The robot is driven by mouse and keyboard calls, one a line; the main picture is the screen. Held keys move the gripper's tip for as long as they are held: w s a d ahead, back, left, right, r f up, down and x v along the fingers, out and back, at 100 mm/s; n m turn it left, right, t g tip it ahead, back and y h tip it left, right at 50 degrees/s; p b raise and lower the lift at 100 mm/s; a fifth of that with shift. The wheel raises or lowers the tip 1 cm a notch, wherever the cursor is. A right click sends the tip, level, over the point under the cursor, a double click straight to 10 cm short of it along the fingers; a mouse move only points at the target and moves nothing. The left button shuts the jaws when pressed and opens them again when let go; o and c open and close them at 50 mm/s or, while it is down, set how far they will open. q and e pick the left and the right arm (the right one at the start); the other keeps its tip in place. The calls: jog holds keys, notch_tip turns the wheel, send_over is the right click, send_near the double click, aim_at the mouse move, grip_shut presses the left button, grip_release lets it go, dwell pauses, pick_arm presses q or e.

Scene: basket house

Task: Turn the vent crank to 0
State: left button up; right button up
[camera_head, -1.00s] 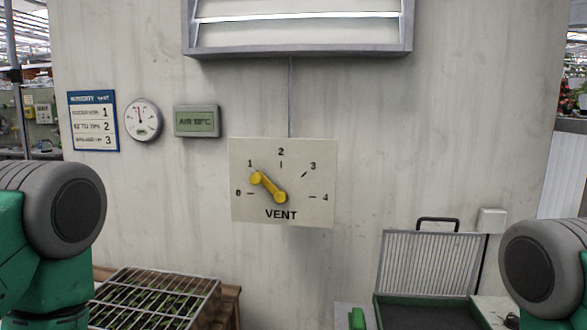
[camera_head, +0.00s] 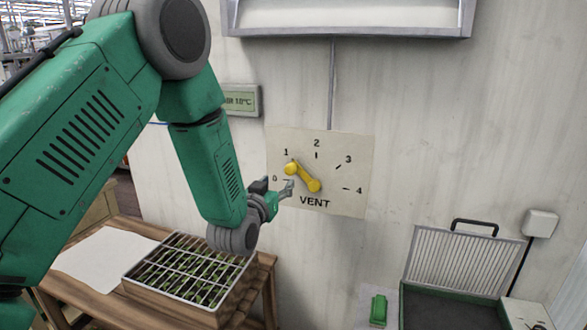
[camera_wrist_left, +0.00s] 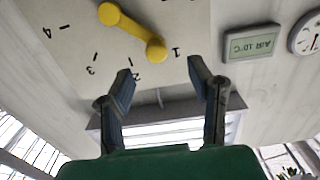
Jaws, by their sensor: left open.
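The yellow vent crank (camera_head: 303,178) sits on the pale VENT panel (camera_head: 350,168) on the wall. Its knob end points up and left, close to the 1 mark; the 0 mark is lower left of it. In the left wrist view the crank (camera_wrist_left: 132,32) appears upside down, beyond the fingertips. My left gripper (camera_head: 284,186) is open and empty, just left of the crank near the 0 mark. In the left wrist view its two fingers (camera_wrist_left: 160,80) are spread apart, with the knob near the gap between them. Contact with the crank cannot be told. My right gripper is not in view.
A wooden table with a seedling tray (camera_head: 190,275) stands below my left arm. An open box with a ribbed lid (camera_head: 462,262) and a green object (camera_head: 378,310) are at the lower right. A louvre frame (camera_head: 345,18) is above. The wall right of the panel is clear.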

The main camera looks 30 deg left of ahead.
aim_at(289, 173)
pick_arm(q)
jog(key=x, duration=0.5)
jog(key=d+p+x, duration=0.1)
jog(key=x, duration=0.2)
jog(key=shift+w+r, duration=0.15)
jog(key=shift+w, duration=0.2)
jog(key=shift+w+a, duration=0.25)
jog(key=shift+a, duration=0.25)
jog(key=shift+d, duration=0.2)
jog(key=c, duration=1.1)
jog(key=shift+d, duration=0.15)
